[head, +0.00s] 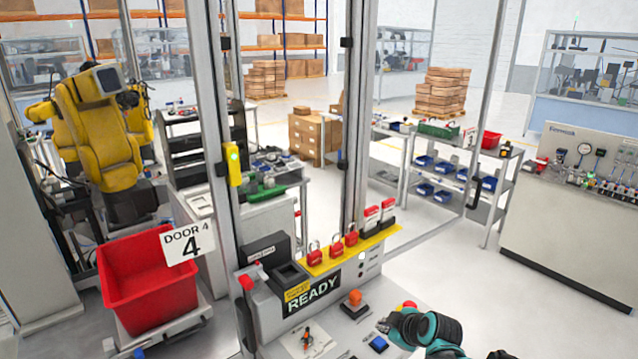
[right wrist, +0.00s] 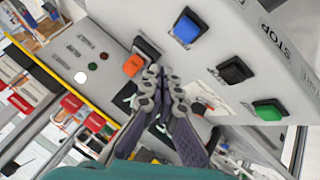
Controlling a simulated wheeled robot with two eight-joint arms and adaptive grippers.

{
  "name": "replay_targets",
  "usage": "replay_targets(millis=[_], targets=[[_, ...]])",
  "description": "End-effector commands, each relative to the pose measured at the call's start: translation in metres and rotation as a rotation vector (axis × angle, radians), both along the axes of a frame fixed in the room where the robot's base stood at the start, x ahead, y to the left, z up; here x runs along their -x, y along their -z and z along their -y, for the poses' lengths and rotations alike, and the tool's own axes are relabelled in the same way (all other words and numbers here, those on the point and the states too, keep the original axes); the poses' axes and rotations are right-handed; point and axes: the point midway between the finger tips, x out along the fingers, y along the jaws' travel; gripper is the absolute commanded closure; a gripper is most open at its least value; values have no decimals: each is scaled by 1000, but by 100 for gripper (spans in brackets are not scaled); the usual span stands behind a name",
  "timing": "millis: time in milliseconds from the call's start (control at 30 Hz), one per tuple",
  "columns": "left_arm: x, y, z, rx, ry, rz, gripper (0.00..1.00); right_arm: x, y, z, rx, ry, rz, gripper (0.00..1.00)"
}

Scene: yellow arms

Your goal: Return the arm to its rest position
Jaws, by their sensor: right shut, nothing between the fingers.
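My right arm (head: 438,330) is teal and black and comes in at the bottom right of the head view. My right gripper (right wrist: 160,76) is shut and empty in the right wrist view. Its fingers lie over the grey control panel, beside the orange button (right wrist: 133,65). Whether the tips touch the panel cannot be told. In the head view the right gripper (head: 387,324) is small, just right of the orange button (head: 354,298) and above the blue button (head: 378,344). My left gripper does not show.
The panel also has a black button (right wrist: 233,70) and a green button (right wrist: 268,110). Behind it are a READY sign (head: 313,291) and red padlocks (head: 351,238) on a yellow strip. A red bin (head: 140,285) and yellow robot arm (head: 105,150) are at left. Open floor (head: 430,265) lies at right.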

Motion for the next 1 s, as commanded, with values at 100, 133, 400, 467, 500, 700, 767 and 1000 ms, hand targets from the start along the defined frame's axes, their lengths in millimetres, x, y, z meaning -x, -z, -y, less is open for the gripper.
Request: replay_targets(millis=[100,133,400,467,500,700,767,1000], targets=[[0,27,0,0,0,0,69,38,5,-11,-70,110,-56,100],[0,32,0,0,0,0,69,50,6,-13,-89,147,-72,100],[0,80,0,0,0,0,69,153,30,-24,-270,492,-183,100],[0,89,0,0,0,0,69,174,39,-24,-306,568,-196,100],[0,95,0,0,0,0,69,187,45,-23,-329,615,-204,100],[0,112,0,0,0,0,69,228,69,-20,-412,785,-220,100],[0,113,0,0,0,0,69,234,72,-19,-425,810,-222,100],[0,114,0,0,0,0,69,238,73,-18,-434,829,-222,100]])
